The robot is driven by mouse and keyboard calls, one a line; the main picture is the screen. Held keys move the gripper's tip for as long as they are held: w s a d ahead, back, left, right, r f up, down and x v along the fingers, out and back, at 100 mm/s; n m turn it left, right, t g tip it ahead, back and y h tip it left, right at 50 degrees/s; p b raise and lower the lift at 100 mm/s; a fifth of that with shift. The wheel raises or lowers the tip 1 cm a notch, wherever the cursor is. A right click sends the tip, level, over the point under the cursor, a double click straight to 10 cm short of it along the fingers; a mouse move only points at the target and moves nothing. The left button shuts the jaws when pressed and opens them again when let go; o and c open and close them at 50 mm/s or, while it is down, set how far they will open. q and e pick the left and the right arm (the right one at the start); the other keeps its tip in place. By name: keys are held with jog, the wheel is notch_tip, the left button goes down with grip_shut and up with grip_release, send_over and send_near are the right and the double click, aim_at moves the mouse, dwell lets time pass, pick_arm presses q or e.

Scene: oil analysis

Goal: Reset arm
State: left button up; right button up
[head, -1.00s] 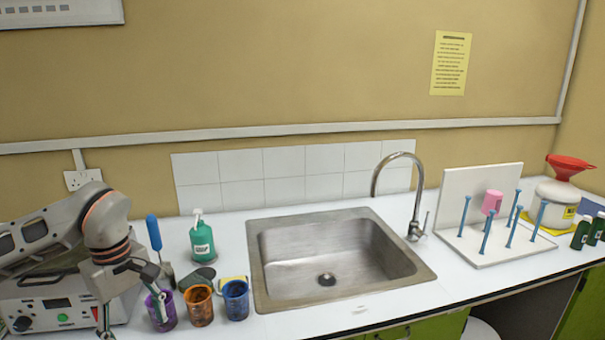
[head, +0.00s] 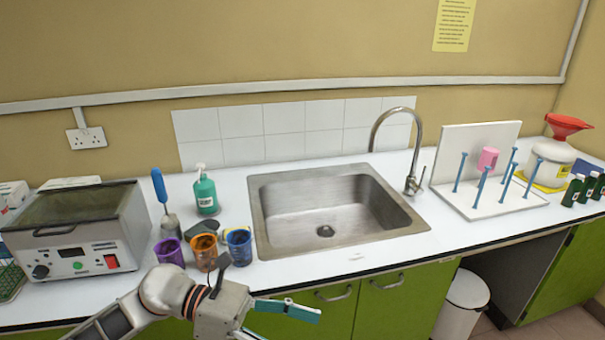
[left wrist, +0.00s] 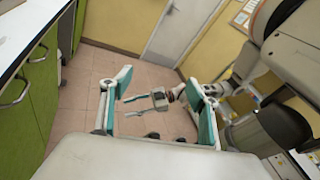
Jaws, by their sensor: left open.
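My left gripper (head: 285,322) is low in front of the counter, right of the coloured beakers and apart from them. Its teal-padded fingers are spread with nothing between them, as the left wrist view (left wrist: 160,85) also shows. My right gripper (left wrist: 131,106) shows small in the left wrist view, its two fingers apart and apparently empty over the tiled floor. It is outside the head view. The purple beaker (head: 170,252), orange beaker (head: 203,254) and blue beaker (head: 239,247) stand upright in a row on the counter.
A steel sink (head: 256,210) lies mid-counter. A heater box (head: 75,255) stands left, a green bottle (head: 205,195) behind the beakers, and a pegged drying rack (head: 510,205) right. Green cupboards (head: 385,315) with handles front the counter. A white bin (head: 463,310) stands below.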

pick_arm(q)
jog(key=w+a+r+n+t+h, duration=0.2)
jog(key=w+n+t+h, duration=0.35)
jog(key=n+t, duration=1)
jog(key=w+a+f+n+t+y, duration=0.2)
jog(key=a+f+n+y, duration=0.3)
jog(key=n, duration=0.5)
jog(key=w+a+f+n+t+y, duration=0.2)
jog(key=a+f+n+y, duration=0.2)
jog(key=f+n+y, duration=0.4)
jog(key=s+a+f+n+g+y, duration=0.2)
jog(key=s+a+f+n, duration=0.1)
jog(key=s+f+n, duration=0.2)
jog(key=s+a+f+n+g+y, duration=0.2)
jog(key=s+a+f+n, duration=0.2)
jog(key=f, duration=0.5)
jog(key=s+a+f+n+g+y, duration=0.2)
jog(key=s+f+n, duration=0.3)
jog(key=f, duration=0.3)
jog(key=shift+s+a+n, duration=0.35)
jog(key=shift+s+a, duration=0.25)
jog(key=shift+a, duration=0.15)
jog(key=shift+o, duration=0.6)
